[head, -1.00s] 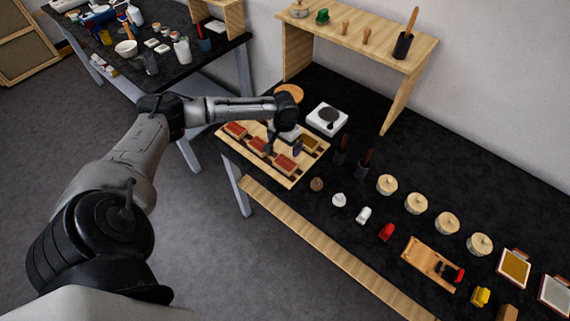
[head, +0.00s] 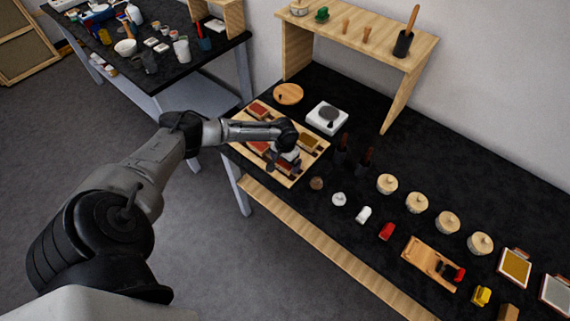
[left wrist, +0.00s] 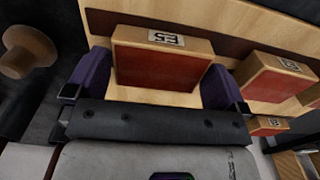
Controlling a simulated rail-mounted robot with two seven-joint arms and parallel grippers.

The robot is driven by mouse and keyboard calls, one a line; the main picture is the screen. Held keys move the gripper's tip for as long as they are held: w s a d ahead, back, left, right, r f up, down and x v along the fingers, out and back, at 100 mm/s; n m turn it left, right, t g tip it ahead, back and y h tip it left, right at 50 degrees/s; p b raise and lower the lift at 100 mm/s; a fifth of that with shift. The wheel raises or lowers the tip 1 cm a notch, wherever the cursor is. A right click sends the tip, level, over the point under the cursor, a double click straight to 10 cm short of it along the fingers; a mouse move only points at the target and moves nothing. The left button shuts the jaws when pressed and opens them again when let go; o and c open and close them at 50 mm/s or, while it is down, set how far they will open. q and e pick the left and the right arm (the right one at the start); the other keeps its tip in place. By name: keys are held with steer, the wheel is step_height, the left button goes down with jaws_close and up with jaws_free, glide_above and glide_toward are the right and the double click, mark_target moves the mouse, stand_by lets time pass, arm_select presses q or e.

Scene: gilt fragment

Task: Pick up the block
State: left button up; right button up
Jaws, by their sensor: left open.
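A wooden block with a red face and a black-and-white label (left wrist: 160,62) lies in a slot of the wooden rack, filling the middle of the left wrist view. My left gripper (left wrist: 155,84) is open, with one purple finger on each side of this block. A gap shows at the right finger; I cannot tell whether the left one touches. In the head view my left gripper (head: 279,163) is low over the near right part of the rack (head: 292,183) and partly hides the blocks there. My right gripper is not in view.
Other red blocks (left wrist: 277,80) (head: 258,110) and an ochre block (head: 308,141) lie in the same rack. A round wooden lid (head: 288,94), a white hotplate (head: 327,118) and dark upright handles (head: 366,157) stand close by. Lidded pots (head: 387,184) line the bench to the right.

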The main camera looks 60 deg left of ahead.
arm_select(q)
steer(key=shift+f, duration=0.25)
steer(key=c, duration=0.6)
steer(key=shift+r, duration=0.1)
steer(key=shift+r, duration=0.4)
steer(key=r, duration=0.3)
steer(key=shift+w+d+r, duration=0.15)
steer(key=shift+d+r, duration=0.2)
steer(key=shift+d, duration=0.05)
steer(key=d+r, duration=0.2)
steer(key=d, duration=0.1)
steer(key=w+d+r, duration=0.1)
steer(key=d+r, duration=0.1)
steer(key=d, duration=0.2)
steer(key=w+d+r, duration=0.1)
steer(key=d+r, duration=0.1)
steer(key=d, duration=0.1)
steer(key=shift+w+d+r, duration=0.1)
steer(key=shift+d+r, duration=0.1)
steer(key=shift+d, duration=0.1)
